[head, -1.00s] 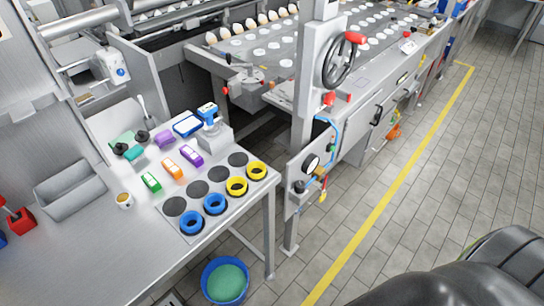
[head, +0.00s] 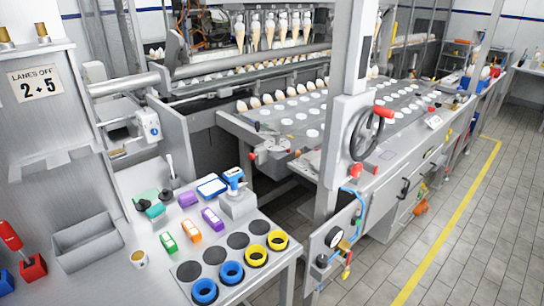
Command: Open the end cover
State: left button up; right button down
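The cone machine's long bed (head: 290,118) runs away to the upper right, with rows of cones and round white spots on it. I cannot tell for sure which part is the end cover. A grey upright plate (head: 168,135) stands at the machine's near left end. The side panel below the bed has a dark handle (head: 404,188). A grey post with a black handwheel (head: 366,135) with a red knob stands at the near right corner. Neither of my grippers is in view.
A steel bench (head: 125,283) at the lower left bears yellow and blue rings, coloured blocks, a blue-topped device (head: 235,195) and a grey bin (head: 88,247). A sign reads "LANES OFF 2 + 5" (head: 34,85). Tiled floor with a yellow line (head: 445,228) is free at the right.

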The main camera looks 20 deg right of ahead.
aim_at(383, 198)
jog(key=l+z, duration=0.1)
jog(key=z, duration=1.4)
